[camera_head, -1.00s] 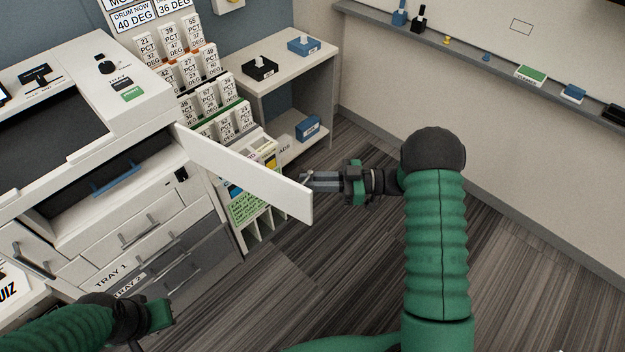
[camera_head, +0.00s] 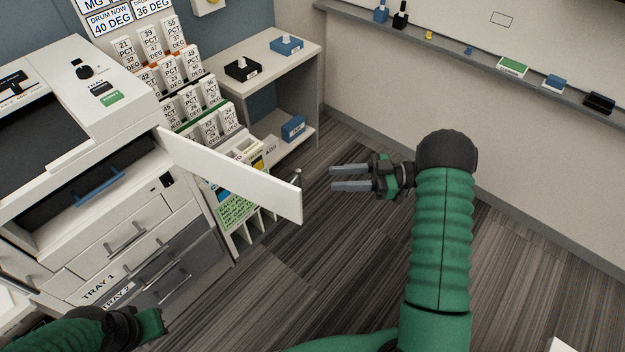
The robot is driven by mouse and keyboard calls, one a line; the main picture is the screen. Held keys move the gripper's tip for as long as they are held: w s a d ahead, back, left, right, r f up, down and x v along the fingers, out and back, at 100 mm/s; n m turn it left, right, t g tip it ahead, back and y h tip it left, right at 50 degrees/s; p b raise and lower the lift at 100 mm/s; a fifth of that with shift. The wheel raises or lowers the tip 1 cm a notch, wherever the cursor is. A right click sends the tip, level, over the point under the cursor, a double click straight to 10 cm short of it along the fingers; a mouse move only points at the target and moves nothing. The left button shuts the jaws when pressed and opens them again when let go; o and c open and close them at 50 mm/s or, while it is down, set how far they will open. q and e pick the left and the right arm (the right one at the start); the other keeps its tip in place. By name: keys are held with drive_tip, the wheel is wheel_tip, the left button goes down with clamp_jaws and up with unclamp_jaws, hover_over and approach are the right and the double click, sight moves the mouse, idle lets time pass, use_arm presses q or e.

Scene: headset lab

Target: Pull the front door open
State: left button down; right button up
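The white front door (camera_head: 232,176) of the printer (camera_head: 110,200) stands swung open, sticking out to the right from the machine's right side. A small handle (camera_head: 298,177) shows at the door's free end. My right gripper (camera_head: 333,178) is open and empty, to the right of the door's end and apart from it, with its two grey fingers pointing left. My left gripper (camera_head: 155,324) is low at the left in front of the drawers. Its fingers are not clear enough to tell their state.
Inside the printer opening is a blue handle (camera_head: 99,187). Tray drawers (camera_head: 125,246) sit below. A rack of numbered white boxes (camera_head: 170,70) stands behind the door, beside a white shelf unit (camera_head: 262,52). The striped carpet (camera_head: 330,260) is clear around my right gripper.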

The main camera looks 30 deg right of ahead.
drive_tip(key=v, duration=0.6)
